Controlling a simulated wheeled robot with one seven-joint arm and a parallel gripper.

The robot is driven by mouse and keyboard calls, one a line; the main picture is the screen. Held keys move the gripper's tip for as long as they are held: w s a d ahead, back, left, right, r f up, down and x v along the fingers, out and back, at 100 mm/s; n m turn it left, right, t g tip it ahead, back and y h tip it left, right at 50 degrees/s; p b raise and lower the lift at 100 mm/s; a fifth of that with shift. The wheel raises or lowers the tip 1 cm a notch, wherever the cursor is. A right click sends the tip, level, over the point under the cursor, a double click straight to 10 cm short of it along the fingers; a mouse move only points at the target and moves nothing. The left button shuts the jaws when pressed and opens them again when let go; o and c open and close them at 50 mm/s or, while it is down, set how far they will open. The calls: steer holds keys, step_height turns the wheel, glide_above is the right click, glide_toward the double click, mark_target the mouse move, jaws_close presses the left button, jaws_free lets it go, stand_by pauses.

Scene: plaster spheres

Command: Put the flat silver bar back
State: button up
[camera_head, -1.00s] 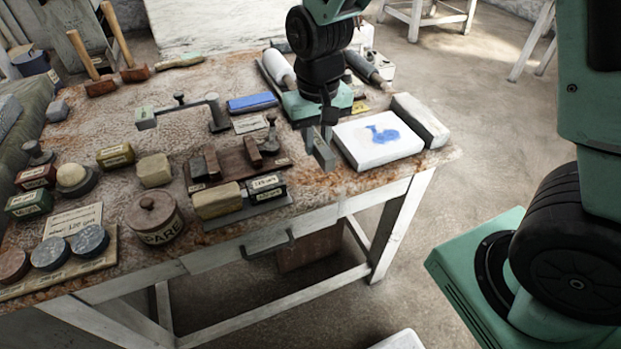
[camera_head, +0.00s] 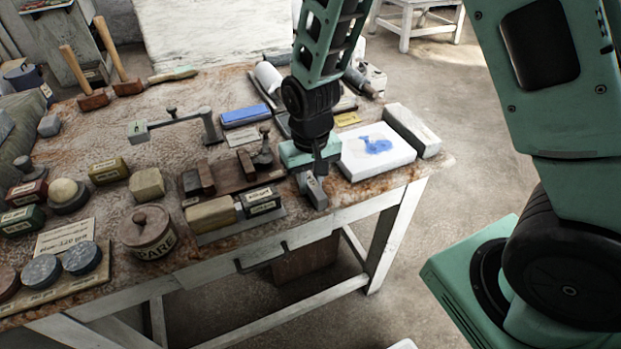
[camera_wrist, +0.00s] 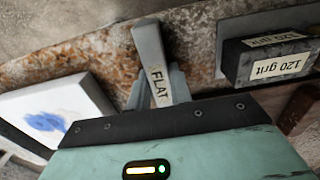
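The flat silver bar (camera_wrist: 148,48) carries a "FLAT" label and lies between the two fingers of my gripper (camera_wrist: 159,84) in the wrist view. The fingers press close on both its sides, and its far end sticks out beyond them. In the head view the bar (camera_head: 316,192) shows below my gripper (camera_head: 314,176), low over the table's front edge, between the 120 grit block and the white slab. I cannot tell whether the bar touches the tabletop.
The white slab with a blue mark (camera_head: 358,168) is close on the right, with a grey block (camera_head: 412,131) beyond it. The labelled grit block (camera_head: 263,201) and a brown wooden rack (camera_head: 225,178) are close on the left. A lidded jar (camera_head: 148,232) stands farther left.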

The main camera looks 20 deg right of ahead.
mark_target(310, 180)
steer(key=o, duration=0.4)
steer(key=shift+c, duration=0.2)
step_height(310, 180, up, 12)
steer(key=s+a+r+n, duration=0.1)
steer(key=s+a+n, duration=0.2)
steer(key=s, duration=0.7)
steer(key=s+a+r+n, duration=0.2)
steer(key=s+a+n, duration=0.1)
steer(key=s, duration=0.7)
steer(key=shift+n+y, duration=0.3)
steer(key=shift+n, duration=0.6)
steer(key=shift+a, duration=0.1)
